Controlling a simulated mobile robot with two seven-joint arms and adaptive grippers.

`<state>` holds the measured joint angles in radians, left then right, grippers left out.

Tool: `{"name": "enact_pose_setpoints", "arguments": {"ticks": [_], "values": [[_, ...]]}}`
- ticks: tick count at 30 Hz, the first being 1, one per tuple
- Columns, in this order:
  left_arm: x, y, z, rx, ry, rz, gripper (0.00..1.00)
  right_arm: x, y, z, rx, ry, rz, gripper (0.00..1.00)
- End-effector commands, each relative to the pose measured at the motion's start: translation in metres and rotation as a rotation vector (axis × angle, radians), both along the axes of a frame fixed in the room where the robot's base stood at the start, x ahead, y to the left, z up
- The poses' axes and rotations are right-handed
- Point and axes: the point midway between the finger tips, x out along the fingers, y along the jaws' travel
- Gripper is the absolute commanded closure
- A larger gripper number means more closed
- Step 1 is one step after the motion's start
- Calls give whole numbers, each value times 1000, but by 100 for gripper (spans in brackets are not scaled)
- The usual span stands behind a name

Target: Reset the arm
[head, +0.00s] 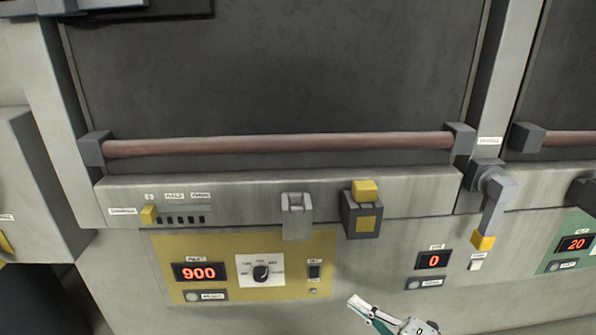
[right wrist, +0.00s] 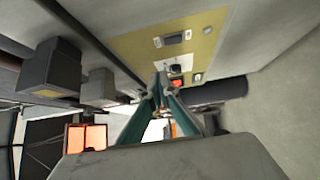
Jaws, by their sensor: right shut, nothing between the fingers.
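My right gripper (head: 362,303) shows at the bottom of the head view, a little right of centre. It is in front of the grey lower panel, to the right of the yellow control panel (head: 215,248). In the right wrist view its two fingers (right wrist: 161,85) come together at the tips, shut and empty. The yellow panel also shows beyond the fingertips in the right wrist view (right wrist: 150,44). I cannot tell whether the fingertips touch anything. My left gripper is in neither view.
A dark door (head: 270,70) with a reddish bar handle (head: 280,146) is above. A yellow-topped latch block (head: 363,208), a grey latch (head: 297,215) and a yellow-tipped lever (head: 490,210) stick out. Displays read 900 (head: 199,272), 0 (head: 433,260) and 20 (head: 577,244).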

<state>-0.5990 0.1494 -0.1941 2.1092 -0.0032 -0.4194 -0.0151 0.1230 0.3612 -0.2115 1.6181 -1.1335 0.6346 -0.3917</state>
Motion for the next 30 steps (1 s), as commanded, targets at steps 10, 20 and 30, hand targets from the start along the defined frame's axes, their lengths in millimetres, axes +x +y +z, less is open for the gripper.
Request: {"name": "enact_pose_setpoints", "arguments": {"ticks": [10, 20, 30], "values": [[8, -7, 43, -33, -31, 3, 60, -87, -29, -16, 544, 490, -407, 100], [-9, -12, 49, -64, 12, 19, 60, -227, -27, -88, 912, 1066, -744, 100], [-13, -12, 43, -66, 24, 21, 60, -257, -21, -102, 964, 1174, -798, 100]]}}
